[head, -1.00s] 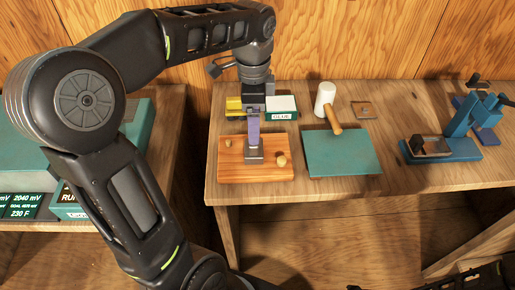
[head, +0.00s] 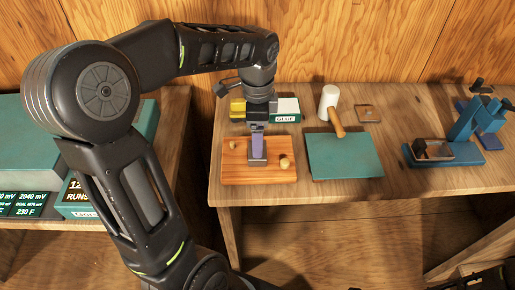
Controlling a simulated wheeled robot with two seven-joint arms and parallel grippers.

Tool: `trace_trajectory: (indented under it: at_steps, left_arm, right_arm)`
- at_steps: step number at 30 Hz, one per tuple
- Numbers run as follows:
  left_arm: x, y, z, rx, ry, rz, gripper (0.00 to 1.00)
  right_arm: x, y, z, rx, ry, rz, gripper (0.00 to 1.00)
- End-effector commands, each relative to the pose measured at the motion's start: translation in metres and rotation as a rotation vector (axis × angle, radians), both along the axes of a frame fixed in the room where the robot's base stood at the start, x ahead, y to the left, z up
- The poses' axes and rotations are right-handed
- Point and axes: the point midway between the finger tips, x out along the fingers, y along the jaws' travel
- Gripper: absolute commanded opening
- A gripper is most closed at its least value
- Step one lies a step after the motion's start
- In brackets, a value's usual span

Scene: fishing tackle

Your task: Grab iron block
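A grey upright block (head: 257,148) with a purple tint on its face stands on a small orange wooden board (head: 232,173); it looks like the iron block. My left gripper (head: 257,125) points down from above and is at the block's upper part, hiding its top. The fingers are small and dark here, so I cannot tell whether they are closed on it. The block's foot appears to rest on the board. My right gripper cannot be made out.
Two small round tan knobs, one at right (head: 285,163), flank the block. Behind are a yellow item (head: 237,108) and a glue box (head: 286,113). A teal mat (head: 345,156), a white-headed mallet (head: 328,100) and a blue vise-like tool (head: 465,135) lie to the right.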

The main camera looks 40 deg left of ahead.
Motion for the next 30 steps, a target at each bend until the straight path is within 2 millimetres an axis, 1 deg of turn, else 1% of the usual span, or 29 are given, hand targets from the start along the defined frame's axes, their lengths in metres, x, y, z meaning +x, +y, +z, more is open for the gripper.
trace_trajectory:
  at_steps: [2, 6, 9, 26, 30]
  left_arm:
    - [0.000, 0.000, -0.012, -0.001, 0.005, 0.000, 0.80]
    - [0.000, 0.000, -0.031, 0.000, 0.004, 0.000, 0.80]
    - [0.000, 0.001, -0.035, 0.001, 0.001, 0.000, 0.80]
    - [0.001, 0.000, -0.035, 0.000, 0.000, -0.001, 0.80]
    - [0.001, 0.000, -0.035, 0.000, 0.000, -0.001, 0.69]
  right_arm:
    - [0.000, 0.000, 0.005, -0.001, 0.001, -0.001, 0.36]
    - [-0.001, 0.000, 0.006, -0.002, 0.002, -0.001, 0.36]
    - [-0.001, 0.000, 0.006, -0.002, 0.003, 0.000, 0.36]
    - [-0.001, 0.000, 0.005, -0.002, 0.003, 0.000, 0.36]
    - [-0.001, 0.000, 0.005, -0.002, 0.003, 0.000, 0.36]
